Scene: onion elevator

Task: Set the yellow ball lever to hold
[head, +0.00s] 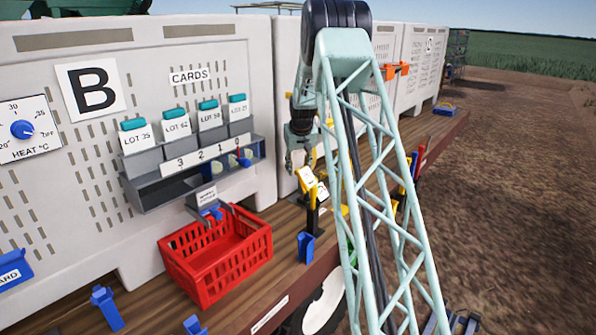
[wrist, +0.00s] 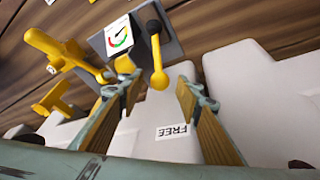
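The box carries a white dial with a green and red scale (wrist: 119,36). A white label reading FREE (wrist: 174,131) lies below the ball on a pale surface; I see no hold label. My gripper (wrist: 160,84) is open, with the ball in line with the gap between its fingertips. I cannot tell whether the ball is inside the gap or beyond it. In the head view my gripper (head: 300,160) hangs beside the pale bins.
Other yellow parts (wrist: 55,50) stand left of the box in the wrist view. In the head view a red basket (head: 217,254), a grey card rack (head: 195,170) and a black-and-yellow post (head: 310,200) stand nearby. My lattice arm hides part of the bench.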

